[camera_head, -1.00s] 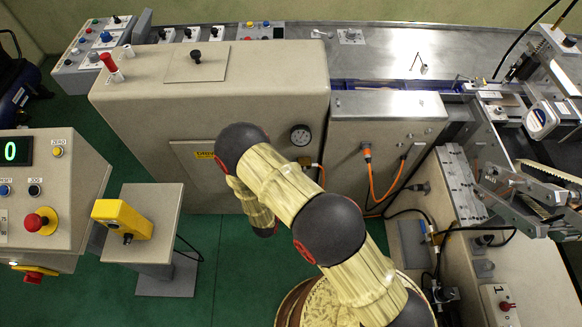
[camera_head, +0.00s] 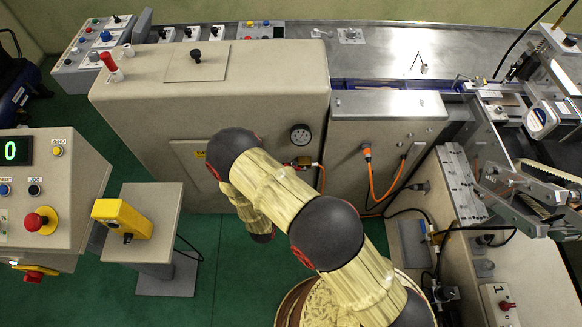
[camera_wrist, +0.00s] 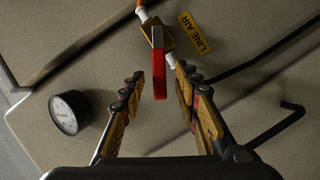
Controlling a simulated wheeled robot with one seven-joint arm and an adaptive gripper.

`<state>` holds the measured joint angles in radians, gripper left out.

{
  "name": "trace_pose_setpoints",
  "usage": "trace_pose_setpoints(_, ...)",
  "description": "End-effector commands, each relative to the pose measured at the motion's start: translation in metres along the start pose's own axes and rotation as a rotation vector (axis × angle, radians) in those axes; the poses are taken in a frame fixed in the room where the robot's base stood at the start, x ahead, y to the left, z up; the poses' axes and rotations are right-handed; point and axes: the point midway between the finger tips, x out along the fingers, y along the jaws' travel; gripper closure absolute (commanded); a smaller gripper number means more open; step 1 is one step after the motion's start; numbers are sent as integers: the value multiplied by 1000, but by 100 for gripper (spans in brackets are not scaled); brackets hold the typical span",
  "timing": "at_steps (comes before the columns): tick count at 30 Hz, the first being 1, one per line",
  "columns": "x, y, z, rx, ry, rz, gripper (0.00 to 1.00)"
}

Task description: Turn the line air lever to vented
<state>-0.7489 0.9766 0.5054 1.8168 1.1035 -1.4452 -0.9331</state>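The line air lever (camera_wrist: 159,76) is a red handle on a small brass valve body (camera_wrist: 153,36) in the wrist view. It points down the picture, towards my gripper. A yellow LINE AIR label (camera_wrist: 194,32) is right of the valve. My gripper (camera_wrist: 161,79) is open, with one finger on each side of the lever's free end and a visible gap on both sides. In the head view the valve (camera_head: 301,162) shows small below the gauge on the machine's front; my arm hides my gripper there.
A round pressure gauge (camera_wrist: 69,112) stands out left of my fingers; it also shows in the head view (camera_head: 301,134). A dark bent rod (camera_wrist: 280,125) lies to the right. Orange cables (camera_head: 371,180) hang on the cabinet at right. A yellow box on a pedestal (camera_head: 122,216) stands left of my arm.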

Motion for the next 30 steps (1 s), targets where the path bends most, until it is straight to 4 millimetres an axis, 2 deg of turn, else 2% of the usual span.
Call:
trace_pose_setpoints(3,-26,-1,-2,-2,5,-2,68)
trace_pose_setpoints(9,-64,-1,-2,-2,4,-2,68)
trace_pose_setpoints(15,-89,0,-1,-1,2,-1,68)
trace_pose_setpoints(20,-96,0,0,0,1,0,68)
trace_pose_setpoints(28,-97,0,0,0,0,1,68)
trace_pose_setpoints(30,-96,0,1,0,-2,2,72)
